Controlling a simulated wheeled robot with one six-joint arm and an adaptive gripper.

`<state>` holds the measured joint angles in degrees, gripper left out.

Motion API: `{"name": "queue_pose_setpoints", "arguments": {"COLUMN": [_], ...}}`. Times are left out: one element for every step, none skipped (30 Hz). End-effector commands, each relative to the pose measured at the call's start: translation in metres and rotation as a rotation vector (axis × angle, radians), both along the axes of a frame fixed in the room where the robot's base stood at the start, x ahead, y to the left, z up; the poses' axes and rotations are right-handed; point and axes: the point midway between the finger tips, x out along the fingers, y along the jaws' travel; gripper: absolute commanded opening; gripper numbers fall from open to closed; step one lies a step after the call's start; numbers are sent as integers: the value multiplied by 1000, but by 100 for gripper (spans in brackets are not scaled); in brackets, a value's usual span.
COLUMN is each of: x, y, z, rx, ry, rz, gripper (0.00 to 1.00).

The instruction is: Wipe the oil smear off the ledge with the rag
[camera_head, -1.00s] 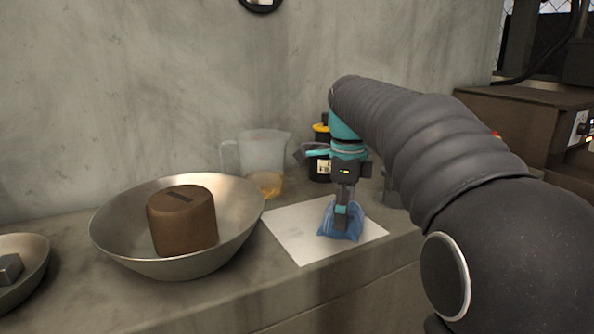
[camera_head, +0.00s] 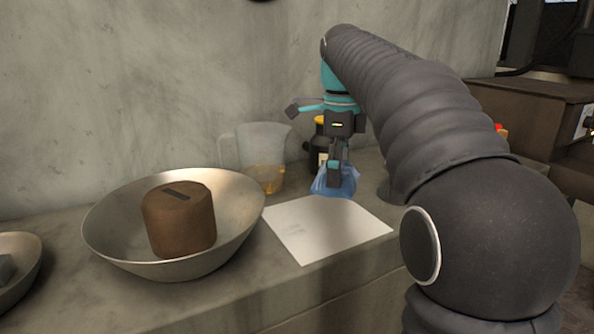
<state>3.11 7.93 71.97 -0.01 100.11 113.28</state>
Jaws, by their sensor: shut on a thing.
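My gripper (camera_head: 337,184) is shut on the blue rag (camera_head: 323,186), which bunches out below and around the fingers. The rag is at the far edge of a white sheet (camera_head: 335,232) lying on the grey concrete ledge (camera_head: 340,283). I cannot tell whether the rag touches the ledge or hangs just above it. No oil smear is clear to see on the ledge. A faint grey mark shows on the left part of the sheet.
A wide metal bowl (camera_head: 103,232) with a brown block (camera_head: 180,222) in it stands left of the sheet. Another bowl (camera_head: 34,258) is at far left.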

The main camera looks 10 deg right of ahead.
Motion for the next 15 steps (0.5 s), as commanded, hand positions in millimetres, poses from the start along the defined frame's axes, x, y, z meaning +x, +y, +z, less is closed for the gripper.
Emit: {"name": "queue_pose_setpoints", "arguments": {"x": [1, 0, 0, 0, 0, 0, 0, 0, 0, 0, 0, 0, 0, 0, 0], "y": [-1, -1, -1, -1, -1, -2, -2, -1, -1, -1, -1, -2, -1, -1, -1], "z": [4, 7, 9, 11, 12, 14, 15, 15, 16, 16, 16, 16, 16, 16, 16], "rx": [0, 0, 0, 0, 0, 0, 0, 0, 0, 0, 0, 0, 0, 0, 0], "ry": [-2, -1, -1, 0, 0, -1, -1, 0, 0, 0, 1, 1, 1, 1, 1], "rz": [-1, -2, -2, -2, -2, -2, -2, -2, -2, -2, -2, -2, -2, -2, -2], "gripper": [60, 60, 60, 60, 60, 60, 60, 60, 60, 60, 60, 60, 60, 60, 60]}}
